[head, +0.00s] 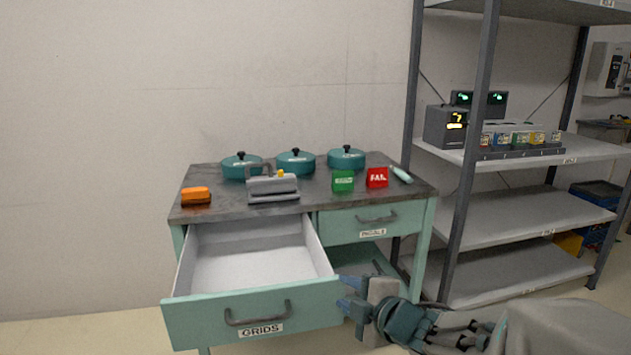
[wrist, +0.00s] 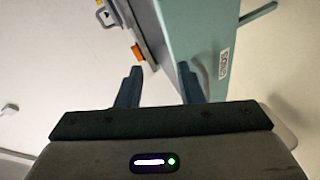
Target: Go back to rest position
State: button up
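My gripper (head: 348,294) is low at the front right of the cart, beside the right end of the open drawer front. In the wrist view my gripper (wrist: 160,88) shows two dark fingers spread apart with nothing between them. The drawer (head: 252,308) labelled GRIDS is pulled out and its visible inside is empty. It also shows in the wrist view (wrist: 190,75), tilted, just beyond the fingers. I cannot tell whether a finger touches it.
A closed drawer (head: 368,219) is at right. A metal shelf (head: 520,225) stands further right.

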jog(key=s+d+r+m+g+h+p, duration=0.35)
jog(key=d+r+m+h+p, duration=0.55)
jog(key=d+r+m+p, duration=0.3)
jog(key=s+a+r+m+g+p, duration=0.1)
jog(key=s+r+m+g+p, duration=0.2)
jog(key=s, duration=0.4)
jog(key=s+a+r+m+g+y+p, duration=0.1)
jog(key=s+a+r+m+g+p, duration=0.1)
jog(key=s+r+m+p, duration=0.3)
jog(key=s+m+g+p, duration=0.1)
jog(key=s+p, duration=0.1)
jog(key=p, duration=0.1)
jog(key=shift+s+a, duration=0.15)
jog(key=shift+a, duration=0.05)
